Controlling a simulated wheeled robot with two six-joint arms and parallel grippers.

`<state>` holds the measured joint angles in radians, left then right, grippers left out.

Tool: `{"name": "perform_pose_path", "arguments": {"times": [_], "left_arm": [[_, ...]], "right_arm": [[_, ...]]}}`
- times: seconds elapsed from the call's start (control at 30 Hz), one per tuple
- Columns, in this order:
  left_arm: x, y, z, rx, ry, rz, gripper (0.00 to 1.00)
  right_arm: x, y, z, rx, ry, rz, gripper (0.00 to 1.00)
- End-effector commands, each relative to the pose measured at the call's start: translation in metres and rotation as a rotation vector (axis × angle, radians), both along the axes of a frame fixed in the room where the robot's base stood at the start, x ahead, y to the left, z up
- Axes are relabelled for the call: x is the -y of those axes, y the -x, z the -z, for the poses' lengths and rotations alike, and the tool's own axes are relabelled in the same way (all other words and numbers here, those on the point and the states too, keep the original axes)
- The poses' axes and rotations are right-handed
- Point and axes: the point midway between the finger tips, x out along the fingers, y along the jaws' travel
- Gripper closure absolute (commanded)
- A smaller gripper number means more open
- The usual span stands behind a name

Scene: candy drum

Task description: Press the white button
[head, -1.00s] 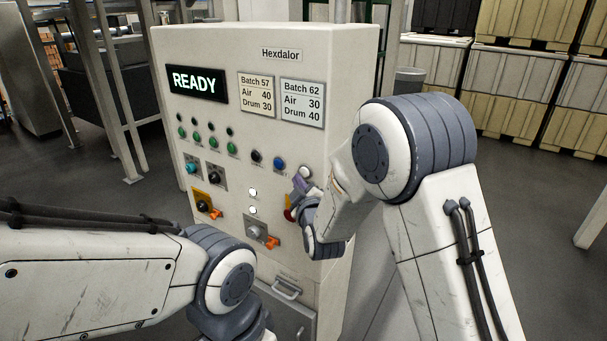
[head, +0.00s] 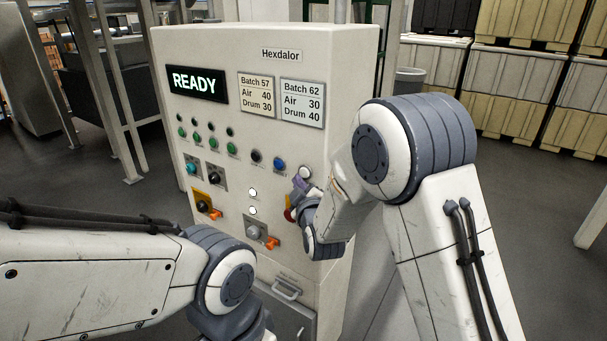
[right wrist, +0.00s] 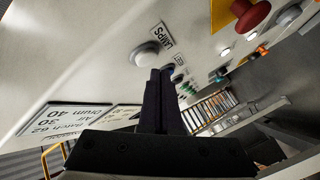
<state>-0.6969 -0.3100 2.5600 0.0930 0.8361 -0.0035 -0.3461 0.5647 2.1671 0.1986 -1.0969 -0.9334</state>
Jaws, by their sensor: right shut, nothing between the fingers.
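The white button (head: 305,172) is a round push button on the upper right of the control cabinet's front, to the right of a blue button. In the right wrist view, the white button (right wrist: 146,54) sits in a grey ring beside a "LAMPS" label. My right gripper (head: 299,183) is shut and empty, just below and in front of the white button. In the right wrist view its dark fingertips (right wrist: 160,73) are together at the button's lower edge. I cannot tell whether they touch it. My left gripper is out of view; only its arm shows at lower left.
The cabinet (head: 215,50) has a display (head: 197,83) reading READY. A blue button (head: 279,163), a black button (head: 256,156) and a grey selector knob (head: 254,233) are nearby. A red button (head: 290,214) is partly hidden behind my right gripper. Stacked crates (head: 510,75) stand behind at right.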

Motion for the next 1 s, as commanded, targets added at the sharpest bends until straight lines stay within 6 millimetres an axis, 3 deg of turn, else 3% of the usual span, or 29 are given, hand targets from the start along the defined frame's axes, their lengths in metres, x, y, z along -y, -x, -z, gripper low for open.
{"name": "perform_pose_path", "arguments": {"times": [1.0], "left_arm": [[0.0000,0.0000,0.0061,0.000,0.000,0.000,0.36]], "right_arm": [[0.0042,-0.0060,0.0006,0.001,0.000,0.000,1.00]]}}
